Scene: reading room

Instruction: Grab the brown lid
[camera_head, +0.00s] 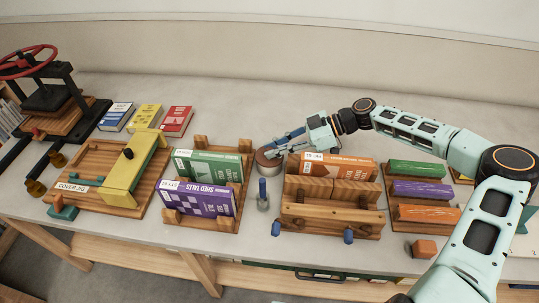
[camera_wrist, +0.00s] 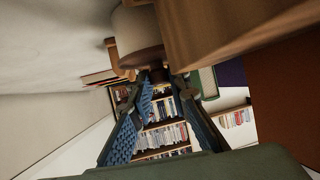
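A round pot with a brown lid (camera_head: 268,157) stands on the table behind the gap between two wooden racks. In the wrist view, the brown lid (camera_wrist: 140,58) is at the top centre, just beyond my fingertips, against a pale round body. My gripper (camera_head: 281,146) reaches in from the right, with its blue-padded fingers spread at the lid's right edge. In the wrist view my gripper (camera_wrist: 165,88) is open. A small dark part shows between the fingertips; I cannot tell whether they touch it.
A wooden rack with an orange book (camera_head: 345,166) stands close under my gripper. A rack with green and purple books (camera_head: 208,180) is left of the pot. A small grey tool with a blue top (camera_head: 263,195) stands in front. The table behind the pot is clear.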

